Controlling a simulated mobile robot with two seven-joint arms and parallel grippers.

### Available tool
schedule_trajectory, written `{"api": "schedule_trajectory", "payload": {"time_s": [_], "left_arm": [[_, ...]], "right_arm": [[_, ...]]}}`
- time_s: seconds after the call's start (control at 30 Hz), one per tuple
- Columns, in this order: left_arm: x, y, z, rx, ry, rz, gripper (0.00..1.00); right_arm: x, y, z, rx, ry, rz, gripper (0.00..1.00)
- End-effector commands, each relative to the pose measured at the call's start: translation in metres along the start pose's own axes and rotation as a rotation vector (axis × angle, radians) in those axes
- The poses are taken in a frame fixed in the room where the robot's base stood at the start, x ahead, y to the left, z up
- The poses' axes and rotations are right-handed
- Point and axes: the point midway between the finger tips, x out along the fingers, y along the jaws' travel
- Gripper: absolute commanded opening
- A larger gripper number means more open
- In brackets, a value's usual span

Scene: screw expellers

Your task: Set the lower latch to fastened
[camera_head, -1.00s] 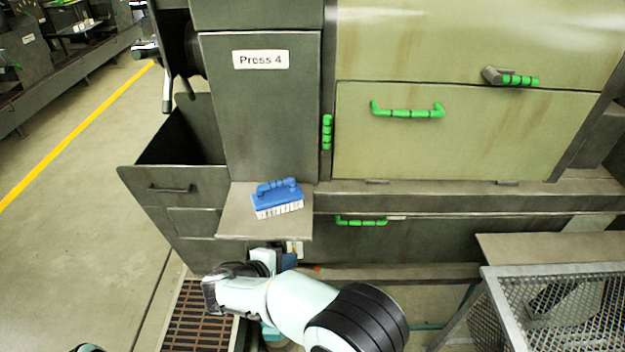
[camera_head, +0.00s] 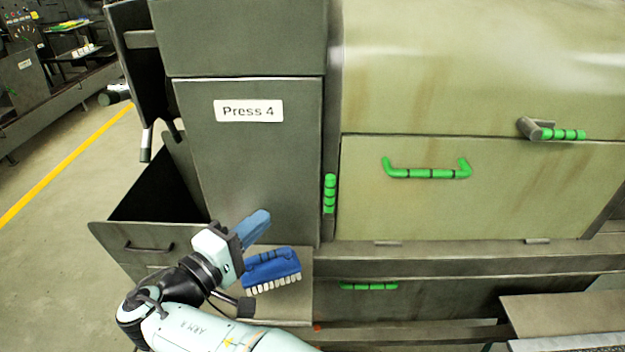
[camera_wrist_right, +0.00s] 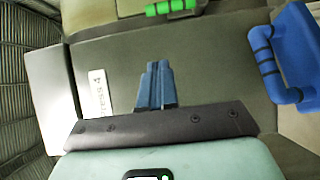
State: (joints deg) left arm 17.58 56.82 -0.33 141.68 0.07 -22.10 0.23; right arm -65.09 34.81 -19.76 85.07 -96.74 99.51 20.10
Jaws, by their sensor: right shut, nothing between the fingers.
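A green vertical grip (camera_head: 330,194) sits at the left edge of the pale green lower panel (camera_head: 400,215). A green lever on a grey pivot (camera_head: 556,133) lies horizontal at the upper right seam. I cannot tell for sure which one is the lower latch. My right gripper (camera_head: 262,219) is shut and empty, in front of the Press 4 cabinet, left of the vertical grip and apart from it. The right wrist view shows its blue fingers (camera_wrist_right: 155,85) together, with a green grip (camera_wrist_right: 171,7) beyond them. My left gripper is not in view.
A blue brush (camera_head: 271,269) lies on the small shelf (camera_head: 296,305) just below my right gripper. A green bar handle (camera_head: 427,173) is on the panel, another (camera_head: 369,286) below the ledge. An open-topped bin (camera_head: 150,240) stands left. A grey tabletop (camera_head: 560,318) is at lower right.

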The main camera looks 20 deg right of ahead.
Motion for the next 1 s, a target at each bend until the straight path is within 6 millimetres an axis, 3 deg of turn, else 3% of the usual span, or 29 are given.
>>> {"api": "schedule_trajectory", "payload": {"time_s": [0.47, 0.93, 1.0], "left_arm": [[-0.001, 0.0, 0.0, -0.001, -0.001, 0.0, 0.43], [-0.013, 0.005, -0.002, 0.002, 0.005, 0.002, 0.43], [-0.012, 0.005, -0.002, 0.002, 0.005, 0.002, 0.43]], "right_arm": [[0.009, -0.001, 0.0, -0.002, -0.001, -0.001, 0.0], [0.101, 0.001, 0.001, -0.002, -0.004, 0.0, 0.0], [0.11, 0.0, 0.009, -0.001, -0.002, -0.002, 0.0]]}}
